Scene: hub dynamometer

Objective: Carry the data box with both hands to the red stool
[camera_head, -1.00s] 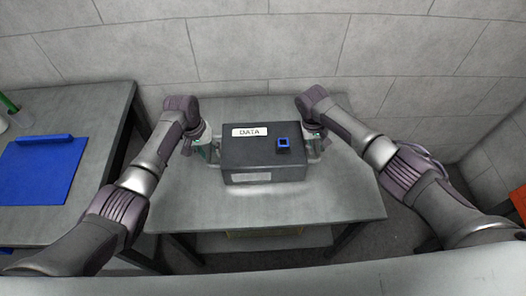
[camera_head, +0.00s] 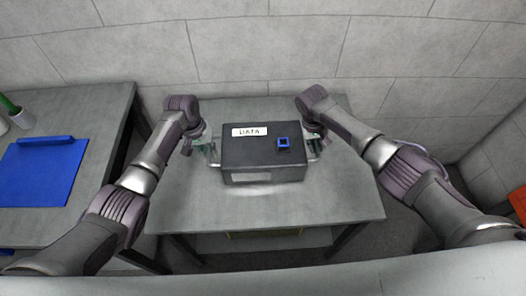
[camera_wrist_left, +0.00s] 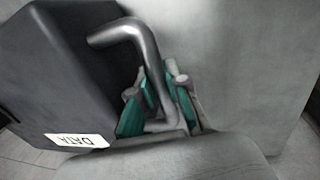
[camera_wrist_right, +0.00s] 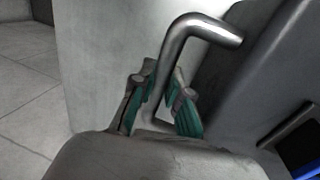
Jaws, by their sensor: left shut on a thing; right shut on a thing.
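The data box (camera_head: 262,160) is dark grey with a white label and a blue square on top. It is upright at the middle of the grey table; I cannot tell whether it touches the tabletop. My left gripper (camera_head: 212,152) is shut on its left metal handle, which also shows in the left wrist view (camera_wrist_left: 138,42). My right gripper (camera_head: 315,146) is shut on its right handle, seen in the right wrist view (camera_wrist_right: 190,40). The red stool (camera_head: 518,203) shows only as an orange-red piece at the right edge.
The grey table (camera_head: 330,200) is otherwise bare on top. A block wall (camera_head: 270,45) stands close behind. Open floor (camera_head: 400,225) shows at the right.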

